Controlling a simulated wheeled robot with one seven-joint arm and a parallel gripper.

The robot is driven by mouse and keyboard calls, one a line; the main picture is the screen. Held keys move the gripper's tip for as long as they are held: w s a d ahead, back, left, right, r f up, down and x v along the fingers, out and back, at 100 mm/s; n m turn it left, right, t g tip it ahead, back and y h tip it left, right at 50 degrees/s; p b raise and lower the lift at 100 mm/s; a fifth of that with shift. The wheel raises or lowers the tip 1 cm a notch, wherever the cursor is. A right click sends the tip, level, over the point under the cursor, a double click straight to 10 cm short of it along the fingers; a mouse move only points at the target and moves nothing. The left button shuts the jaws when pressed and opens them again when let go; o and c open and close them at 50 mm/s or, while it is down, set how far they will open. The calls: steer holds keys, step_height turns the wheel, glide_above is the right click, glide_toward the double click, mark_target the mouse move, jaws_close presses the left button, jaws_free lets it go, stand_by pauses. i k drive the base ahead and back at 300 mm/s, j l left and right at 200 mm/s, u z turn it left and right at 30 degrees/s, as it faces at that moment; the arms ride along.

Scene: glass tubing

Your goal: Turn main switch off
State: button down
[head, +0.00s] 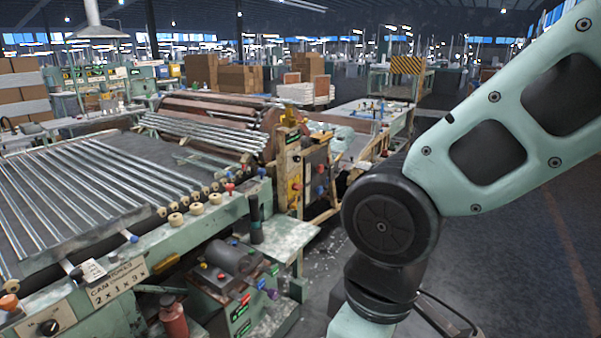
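No switch in the head view carries a label I can read as the main switch. A black rotary knob (49,327) sits on a pale panel at the lower left, at the front of the glass tubing machine (200,225). Its exact setting is too small to tell. A dark control panel (317,178) with several small coloured knobs stands upright on the yellowish frame right of the machine. A lower control box (242,308) has red and purple buttons and green labels. My arm fills the right side, and my gripper is out of view.
Glass tubes (110,175) lie on rollers at the left. A red bottle (173,318) stands at the machine's front. Dark floor (520,260) is open at the right, partly behind my arm. Cardboard boxes (240,78) stand farther back.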

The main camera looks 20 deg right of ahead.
mark_target(295, 187)
steer(key=z, duration=0.15)
steer(key=i+l, duration=0.2)
steer(key=i, duration=0.2)
steer(key=i+l+z, duration=0.1)
steer(key=i+l, duration=0.15)
steer(key=i, duration=0.15)
steer(key=i+l, duration=0.2)
steer(key=i, duration=0.25)
steer(key=i+l+z, duration=0.15)
steer(key=i, duration=0.25)
